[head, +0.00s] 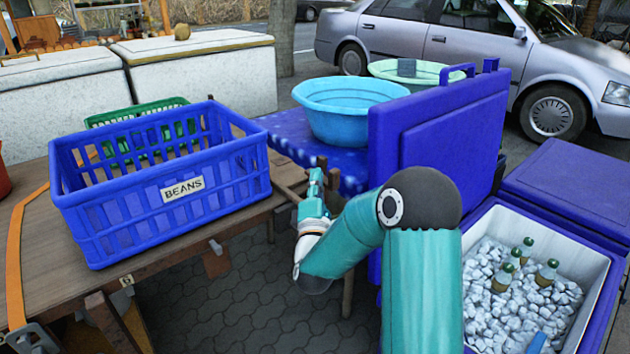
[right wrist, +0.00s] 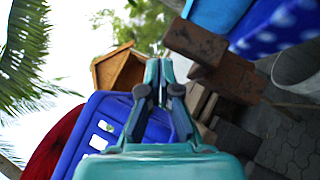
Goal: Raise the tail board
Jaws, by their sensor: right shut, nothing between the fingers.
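A wooden cart bed or table (head: 150,250) stands at the left, with a blue crate (head: 120,208) labelled BEANS on it. Brown wooden pieces (head: 285,176) show at its right end, partly behind my right gripper (head: 314,178). I cannot tell for sure which piece is the tail board. The right gripper is shut and empty, just past that end. In the right wrist view its closed fingertips (right wrist: 160,66) are beside brown wooden blocks (right wrist: 230,80), with the blue crate (right wrist: 95,130) on the left. I cannot tell whether they touch the wood. My left gripper is not in view.
An orange strap (head: 15,255) lies at the left. A light-blue basin (head: 345,108) stands on a spotted blue cloth (head: 285,132). A blue cooler (head: 598,225) with ice and several bottles, its lid (head: 438,125) upright, flanks my arm. Paving (head: 225,300) is clear below.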

